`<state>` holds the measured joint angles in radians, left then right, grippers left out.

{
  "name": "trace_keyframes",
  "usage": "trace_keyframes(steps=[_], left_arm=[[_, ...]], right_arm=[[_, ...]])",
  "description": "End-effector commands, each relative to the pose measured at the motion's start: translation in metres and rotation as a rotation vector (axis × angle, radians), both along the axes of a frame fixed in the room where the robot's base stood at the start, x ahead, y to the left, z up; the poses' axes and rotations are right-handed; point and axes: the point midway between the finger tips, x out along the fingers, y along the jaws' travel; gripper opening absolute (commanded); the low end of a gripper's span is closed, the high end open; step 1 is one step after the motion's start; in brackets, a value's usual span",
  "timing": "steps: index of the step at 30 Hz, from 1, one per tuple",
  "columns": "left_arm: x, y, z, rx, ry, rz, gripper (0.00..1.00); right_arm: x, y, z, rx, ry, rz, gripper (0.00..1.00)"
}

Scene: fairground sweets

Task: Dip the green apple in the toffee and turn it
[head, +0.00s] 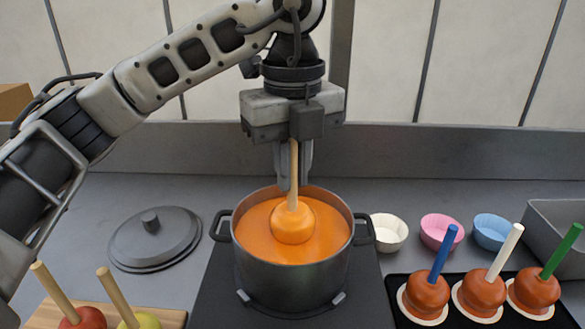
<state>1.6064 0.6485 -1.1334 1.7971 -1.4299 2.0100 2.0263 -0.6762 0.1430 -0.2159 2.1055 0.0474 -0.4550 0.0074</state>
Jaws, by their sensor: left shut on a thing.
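The dark pot (290,285) stands on a flat dark hob and is filled with orange toffee (258,238). An apple (292,226) on a wooden stick (294,170) sits partly sunk in the toffee, its stick upright. Its visible skin is coated orange, so its own colour cannot be told. My left gripper (294,183) points straight down over the pot, shut on the stick above the apple. My right gripper is not in view.
At bottom left, a red apple (84,318) and a yellow-green apple (140,321) with sticks sit on a wooden board. A pot lid (155,240) lies left of the hob. At right, three coated apples with coloured sticks stand on a black tray (398,284), paper cups (388,233) behind.

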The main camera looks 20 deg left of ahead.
Motion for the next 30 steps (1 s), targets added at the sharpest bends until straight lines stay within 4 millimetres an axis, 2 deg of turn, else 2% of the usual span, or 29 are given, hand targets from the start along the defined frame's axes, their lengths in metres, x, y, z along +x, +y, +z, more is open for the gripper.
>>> trace_keyframes(steps=[1, 16, 30], left_arm=[[0.0, 0.0, 0.006, -0.001, -0.001, 0.0, 0.0], [0.0, 0.0, 0.035, 0.001, -0.001, 0.0, 0.0], [0.0, 0.0, 0.038, 0.0, 0.0, 0.0, 0.0]], right_arm=[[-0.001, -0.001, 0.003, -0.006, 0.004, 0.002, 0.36], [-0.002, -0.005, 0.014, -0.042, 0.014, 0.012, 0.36], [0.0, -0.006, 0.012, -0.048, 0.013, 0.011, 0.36]])
